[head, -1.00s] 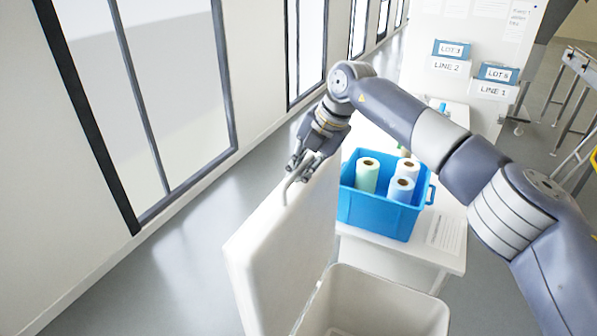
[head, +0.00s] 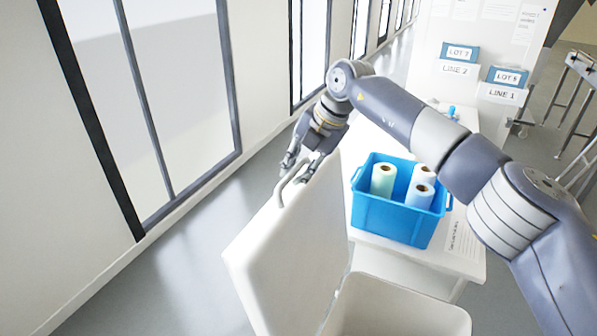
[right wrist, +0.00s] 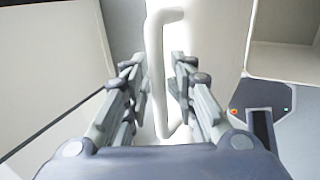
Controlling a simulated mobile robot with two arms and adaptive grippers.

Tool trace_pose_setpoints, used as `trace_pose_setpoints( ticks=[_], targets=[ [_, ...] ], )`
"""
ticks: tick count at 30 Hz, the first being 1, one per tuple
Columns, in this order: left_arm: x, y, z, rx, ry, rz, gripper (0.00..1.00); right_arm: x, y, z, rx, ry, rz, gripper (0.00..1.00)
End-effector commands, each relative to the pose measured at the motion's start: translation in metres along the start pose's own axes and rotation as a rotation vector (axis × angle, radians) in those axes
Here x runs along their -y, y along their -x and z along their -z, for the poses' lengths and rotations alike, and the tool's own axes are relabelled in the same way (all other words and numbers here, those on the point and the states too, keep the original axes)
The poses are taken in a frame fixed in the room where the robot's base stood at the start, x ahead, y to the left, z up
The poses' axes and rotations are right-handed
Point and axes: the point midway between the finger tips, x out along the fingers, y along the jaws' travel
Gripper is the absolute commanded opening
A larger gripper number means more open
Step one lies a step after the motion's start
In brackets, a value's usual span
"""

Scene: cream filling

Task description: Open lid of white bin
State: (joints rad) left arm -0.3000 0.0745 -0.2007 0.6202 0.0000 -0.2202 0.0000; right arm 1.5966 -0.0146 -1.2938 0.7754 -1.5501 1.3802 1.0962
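The white bin (head: 400,306) stands at the bottom of the head view with its mouth uncovered. Its white lid (head: 300,240) is raised, standing steeply at the bin's left side. A bent bar handle (head: 289,180) is on the lid's upper edge. My right gripper (head: 297,170) is at this handle. In the right wrist view the handle (right wrist: 155,75) runs between the two fingers (right wrist: 158,68), with visible gaps on both sides, so the gripper is open around it. The lid (right wrist: 205,35) is bright behind the fingers. My left gripper is not in view.
A blue crate (head: 395,218) with several paper rolls stands on a white table (head: 455,262) behind the bin. A wall with tall windows (head: 170,90) runs along the left. Grey floor (head: 175,270) is clear between wall and lid.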

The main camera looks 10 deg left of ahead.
Motion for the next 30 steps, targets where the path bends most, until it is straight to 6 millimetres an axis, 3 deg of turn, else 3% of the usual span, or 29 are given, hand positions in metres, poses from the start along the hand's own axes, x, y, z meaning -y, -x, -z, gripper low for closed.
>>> trace_pose_setpoints(
  ticks=[19, 23, 30],
  targets=[
    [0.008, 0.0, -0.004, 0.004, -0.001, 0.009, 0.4, 0.005, -0.002, 0.001, -0.005, 0.001, 0.015, 0.33],
    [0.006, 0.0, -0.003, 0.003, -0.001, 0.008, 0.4, 0.004, 0.014, -0.001, -0.001, 0.001, 0.013, 0.33],
    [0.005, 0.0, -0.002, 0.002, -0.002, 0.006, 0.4, 0.003, 0.065, 0.0, 0.0, 0.004, 0.011, 0.33]
  ],
)
